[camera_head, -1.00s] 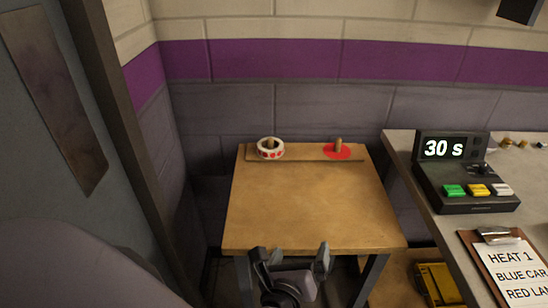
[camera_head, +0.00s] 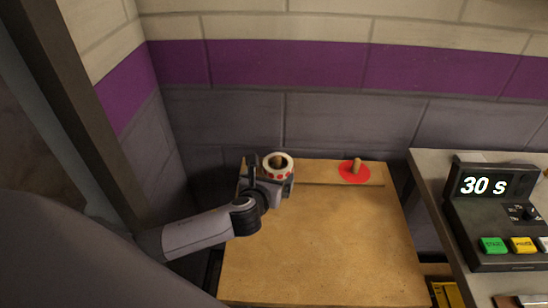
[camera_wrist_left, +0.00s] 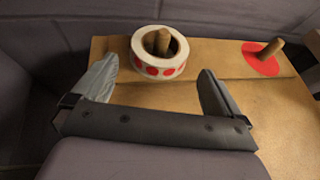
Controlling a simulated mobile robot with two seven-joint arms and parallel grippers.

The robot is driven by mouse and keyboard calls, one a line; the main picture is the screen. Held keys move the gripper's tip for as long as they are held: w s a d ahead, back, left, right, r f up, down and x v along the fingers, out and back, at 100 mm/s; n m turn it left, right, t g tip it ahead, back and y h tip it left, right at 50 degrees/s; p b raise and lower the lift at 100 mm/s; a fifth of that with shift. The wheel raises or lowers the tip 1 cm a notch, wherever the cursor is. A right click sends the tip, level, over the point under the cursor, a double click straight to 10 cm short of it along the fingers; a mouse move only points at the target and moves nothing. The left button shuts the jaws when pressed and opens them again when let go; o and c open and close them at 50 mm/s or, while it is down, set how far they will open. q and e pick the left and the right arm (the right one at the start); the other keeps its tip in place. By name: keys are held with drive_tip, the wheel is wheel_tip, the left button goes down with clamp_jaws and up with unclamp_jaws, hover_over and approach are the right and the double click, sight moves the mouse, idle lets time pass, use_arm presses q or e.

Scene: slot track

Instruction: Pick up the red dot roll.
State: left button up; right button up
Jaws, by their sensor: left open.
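The red dot roll (camera_head: 291,168), a white ring of tape with red dots on its side, sits around a short wooden peg (camera_head: 278,160) at the back left of the small wooden table (camera_head: 320,250). The roll also shows in the left wrist view (camera_wrist_left: 140,62), lying flat with the peg standing up through its hole. My left gripper (camera_head: 268,174) is open and empty at the near side of the roll. In the left wrist view its fingers (camera_wrist_left: 158,76) are apart, with the roll just beyond and between them. My right gripper is not in view.
A second peg (camera_head: 357,164) stands in a red disc (camera_head: 352,176) on the same backboard. A grey bench (camera_head: 425,175) at right holds a timer (camera_head: 495,185) reading 30 s. A brick wall is behind. The table's front is clear.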

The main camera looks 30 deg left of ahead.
sight(277, 166)
use_arm(q)
drive_tip(key=shift+x, duration=3.3)
drive_tip(key=shift+r, duration=0.15)
drive_tip(key=c, duration=0.9)
